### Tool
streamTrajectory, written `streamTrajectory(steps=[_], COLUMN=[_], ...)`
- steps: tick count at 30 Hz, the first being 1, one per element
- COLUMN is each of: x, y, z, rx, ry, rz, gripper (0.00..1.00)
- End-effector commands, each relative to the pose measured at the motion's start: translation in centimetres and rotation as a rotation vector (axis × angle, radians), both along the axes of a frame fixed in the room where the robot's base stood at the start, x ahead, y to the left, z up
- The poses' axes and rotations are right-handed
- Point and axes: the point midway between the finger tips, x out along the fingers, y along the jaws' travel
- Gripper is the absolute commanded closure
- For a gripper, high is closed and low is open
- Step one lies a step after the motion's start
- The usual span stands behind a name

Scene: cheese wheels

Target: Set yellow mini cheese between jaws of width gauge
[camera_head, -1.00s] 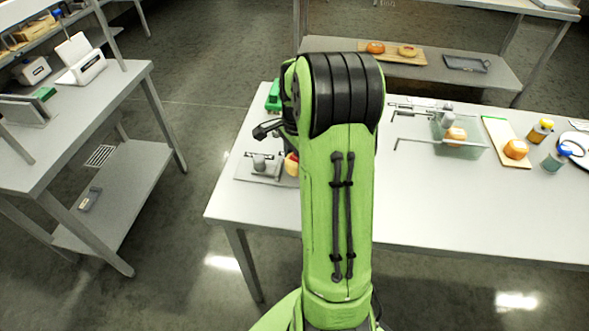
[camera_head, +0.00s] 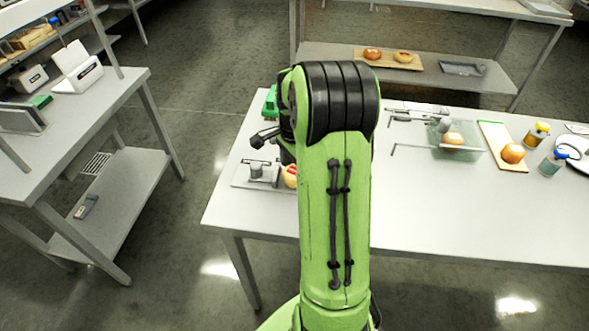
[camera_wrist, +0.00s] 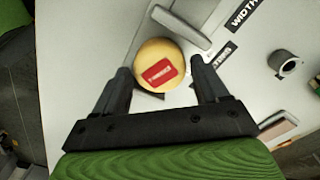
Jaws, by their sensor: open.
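The yellow mini cheese (camera_wrist: 158,55), round with a red label, lies between my gripper's fingertips in the wrist view. My gripper (camera_wrist: 160,76) is open, with one finger on each side of the cheese; I cannot tell whether either touches it. The width gauge (camera_wrist: 231,60) is a light plate with WIDTH lettering. Its grey jaw bar (camera_wrist: 181,28) is just beyond the cheese; I cannot make out the other jaw. In the head view the gauge (camera_head: 262,173) stands at the table's left end, and the cheese (camera_head: 290,177) is partly hidden by my arm.
A green object (camera_head: 269,102) stands behind the gauge. To the right are a clear tray (camera_head: 468,152) with an orange cheese, a board (camera_head: 492,135) with another orange cheese, and two jars. The table's middle front is clear.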

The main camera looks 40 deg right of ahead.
Motion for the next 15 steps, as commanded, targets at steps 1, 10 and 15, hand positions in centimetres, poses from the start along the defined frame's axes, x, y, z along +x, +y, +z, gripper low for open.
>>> streamTrajectory(steps=[1,10,15], x=[0.1,0.1,0.0], y=[-0.1,0.0,0.4], z=[1.8,9.2,10.8], rx=[-0.004,-0.002,-0.005], ry=[-0.005,-0.003,-0.005], rz=[0.001,0.0,0.019], gripper=[0.27,0.27,0.27])
